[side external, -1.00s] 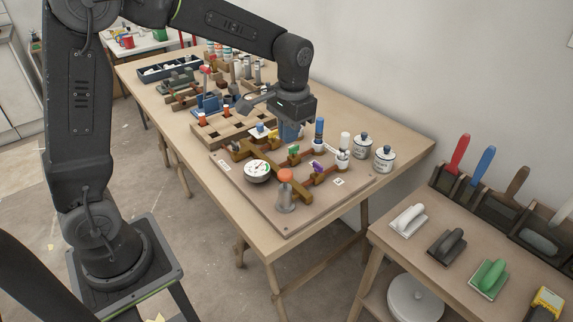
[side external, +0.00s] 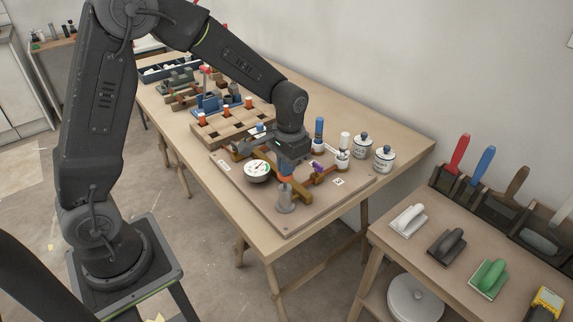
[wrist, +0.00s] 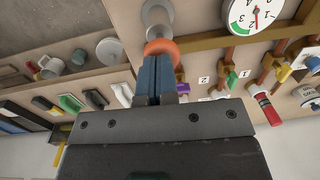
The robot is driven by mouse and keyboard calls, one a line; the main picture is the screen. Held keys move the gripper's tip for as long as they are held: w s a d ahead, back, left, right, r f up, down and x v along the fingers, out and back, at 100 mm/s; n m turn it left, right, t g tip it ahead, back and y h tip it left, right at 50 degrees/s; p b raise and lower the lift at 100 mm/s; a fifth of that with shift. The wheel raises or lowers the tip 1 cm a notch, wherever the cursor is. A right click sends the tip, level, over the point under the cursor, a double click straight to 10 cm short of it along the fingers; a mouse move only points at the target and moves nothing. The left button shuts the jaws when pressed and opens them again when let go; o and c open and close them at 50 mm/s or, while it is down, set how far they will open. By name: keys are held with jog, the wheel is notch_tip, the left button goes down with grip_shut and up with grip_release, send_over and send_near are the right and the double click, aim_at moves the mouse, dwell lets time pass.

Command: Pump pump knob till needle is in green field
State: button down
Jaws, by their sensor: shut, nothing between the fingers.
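The pump, a grey metal cylinder (side external: 286,200), stands at the front of the board. Its orange knob (wrist: 161,47) shows in the wrist view and is mostly hidden by my gripper in the side view. My gripper (wrist: 158,60) is shut and empty, its blue fingertips right at the knob; I cannot tell whether they touch it. The round white gauge (side external: 257,171) lies left of the pump in the side view. In the wrist view the gauge (wrist: 257,15) has a green field on its left part and a red needle, which appears outside the green.
The board (side external: 240,198) also carries brown pipes and coloured valve handles, including a purple one (side external: 317,168). Bottles and two white jars (side external: 384,158) stand behind. A side table (side external: 410,255) holds several trowel-like tools.

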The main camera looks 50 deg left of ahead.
jog(key=shift+f, duration=1.55)
jog(key=shift+s, duration=0.1)
notch_tip(320, 180, up, 14)
jog(key=shift+w+d+r, duration=0.25)
jog(key=shift+w+d, duration=0.05)
jog(key=shift+d, duration=0.05)
jog(key=s+d+r+t, duration=0.1)
jog(key=s+r+t, duration=0.1)
jog(key=s, duration=0.8)
jog(key=s+d+r+t, duration=0.1)
jog(key=s+r+t, duration=0.1)
jog(key=s, duration=0.7)
jog(key=shift+s+d+r+t+h, duration=0.2)
jog(key=shift+s+r+t+h, duration=0.15)
jog(key=shift+t, duration=0.55)
